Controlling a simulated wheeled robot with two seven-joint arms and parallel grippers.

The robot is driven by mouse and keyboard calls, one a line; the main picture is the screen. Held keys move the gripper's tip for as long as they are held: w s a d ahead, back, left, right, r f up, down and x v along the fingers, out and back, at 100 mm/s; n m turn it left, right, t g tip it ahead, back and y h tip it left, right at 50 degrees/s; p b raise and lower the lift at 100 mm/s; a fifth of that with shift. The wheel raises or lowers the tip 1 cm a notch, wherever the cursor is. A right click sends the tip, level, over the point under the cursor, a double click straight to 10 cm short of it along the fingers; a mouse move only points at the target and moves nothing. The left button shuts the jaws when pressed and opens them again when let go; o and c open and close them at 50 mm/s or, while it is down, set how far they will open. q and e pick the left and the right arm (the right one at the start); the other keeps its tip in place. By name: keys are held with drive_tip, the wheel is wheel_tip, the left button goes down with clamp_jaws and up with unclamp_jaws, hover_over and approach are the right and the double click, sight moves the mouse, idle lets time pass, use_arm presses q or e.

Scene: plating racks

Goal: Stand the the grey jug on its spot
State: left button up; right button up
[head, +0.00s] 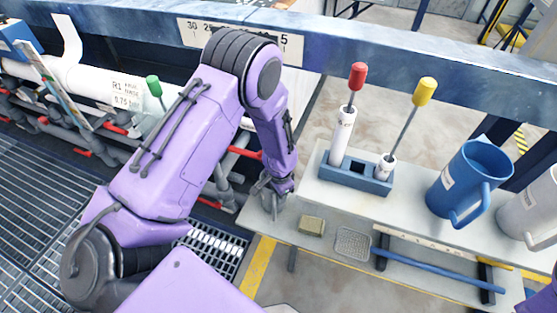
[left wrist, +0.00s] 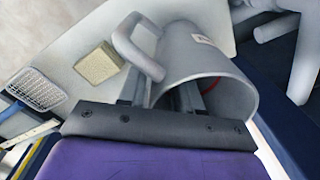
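The grey jug (left wrist: 200,55) shows large in the left wrist view, with its mouth towards the camera, a curved handle and a small pale label. My left gripper (left wrist: 161,88) has one finger inside the mouth and the other outside by the handle. The fingers are part-way apart and look closed on the wall and handle root. In the head view my left gripper (head: 272,192) is at the shelf's left end, and the jug is hard to make out there. Only a bit of purple shows at the lower right edge; my right gripper is out of view.
On the shelf (head: 325,265) lie a tan sponge (head: 312,226) and a grey mesh piece (head: 352,243). A blue holder (head: 355,174) carries red- and yellow-topped tools. A blue jug (head: 468,180) and a pale jug (head: 530,212) stand to the right. Pipes run at the left.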

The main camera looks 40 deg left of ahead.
use_arm(q)
drive_tip(key=shift+r, duration=0.1)
drive_tip(key=shift+r, duration=0.35)
wheel_tip(320, 180, up, 12)
drive_tip(key=p, duration=0.2)
drive_tip(key=shift+d+r, duration=0.2)
